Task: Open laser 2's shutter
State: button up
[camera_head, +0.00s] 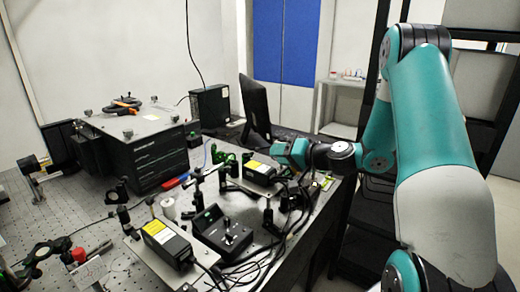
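Two black box-shaped lasers with yellow labels show in the head view. The near laser (168,242) sits on a light plate at the front of the bench. The far laser (260,172) sits further back, by the bench's right side. I cannot read which one is laser 2, and no shutter can be made out clearly. My gripper (284,152) is at the end of the teal arm, close above and behind the far laser in the picture. Its fingers are too small and hidden to tell whether they are open or shut, or whether they touch anything.
A black control box (222,232) with a knob stands between the lasers. Loose black cables (262,262) run along the bench's right edge. Optics on posts (197,190) stand around. A large black instrument (150,150) and a monitor (255,105) are at the back.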

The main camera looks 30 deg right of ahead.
aim_at(256, 153)
jog(key=p+x, duration=0.2)
jog(key=x, duration=0.5)
jog(key=shift+w+a+f, duration=0.1)
jog(key=shift+w+a, duration=0.05)
jog(key=shift+w, duration=0.15)
